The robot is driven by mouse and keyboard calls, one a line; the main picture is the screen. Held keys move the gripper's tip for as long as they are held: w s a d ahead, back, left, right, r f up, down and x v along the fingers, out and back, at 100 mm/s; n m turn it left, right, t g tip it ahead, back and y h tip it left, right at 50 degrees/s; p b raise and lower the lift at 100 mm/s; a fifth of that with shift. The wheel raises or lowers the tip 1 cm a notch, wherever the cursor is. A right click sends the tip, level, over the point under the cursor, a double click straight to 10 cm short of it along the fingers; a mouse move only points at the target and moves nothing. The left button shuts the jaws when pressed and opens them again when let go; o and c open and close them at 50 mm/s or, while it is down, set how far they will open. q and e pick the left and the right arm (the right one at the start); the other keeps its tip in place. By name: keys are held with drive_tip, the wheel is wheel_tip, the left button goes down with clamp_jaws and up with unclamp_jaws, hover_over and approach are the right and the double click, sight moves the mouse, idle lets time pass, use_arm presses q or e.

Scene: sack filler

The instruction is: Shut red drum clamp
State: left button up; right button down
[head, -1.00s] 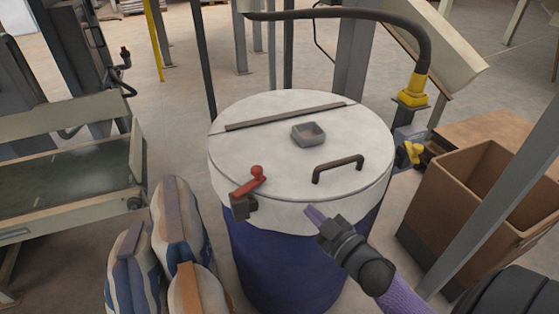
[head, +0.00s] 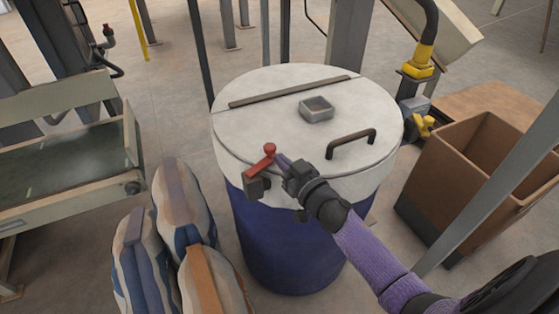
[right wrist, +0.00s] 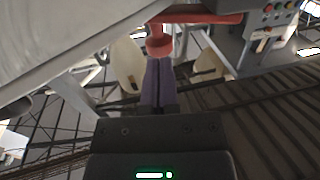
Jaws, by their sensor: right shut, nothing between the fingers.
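The red drum clamp (head: 262,166) is a red lever with a round knob on a dark bracket at the front left rim of the blue drum (head: 285,245) with its white lid (head: 270,110). The lever points up and to the right from its bracket. My right gripper (head: 282,159) is shut and empty, its fingertips right beside the red knob. In the right wrist view the shut purple fingers (right wrist: 158,82) point at the red knob (right wrist: 159,44), under the red lever (right wrist: 200,18); whether they touch it I cannot tell. My left gripper is not in view.
Several striped sacks (head: 180,205) stand left of the drum. An open brown box (head: 480,165) stands on the right, behind a grey post (head: 500,180). A dark handle (head: 351,143) and a small metal box (head: 316,110) rise from the lid.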

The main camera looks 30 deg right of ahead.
sight(275, 152)
drive_tip(key=shift+w, duration=0.65)
drive_tip(key=n+y, duration=0.1)
drive_tip(key=w+y, duration=0.1)
drive_tip(key=shift+d+n+y, duration=0.1)
drive_tip(key=shift+n+y, duration=0.3)
drive_tip(key=shift+w+g+y, duration=0.3)
drive_tip(key=shift+w, duration=0.2)
drive_tip(key=shift+s, duration=0.2)
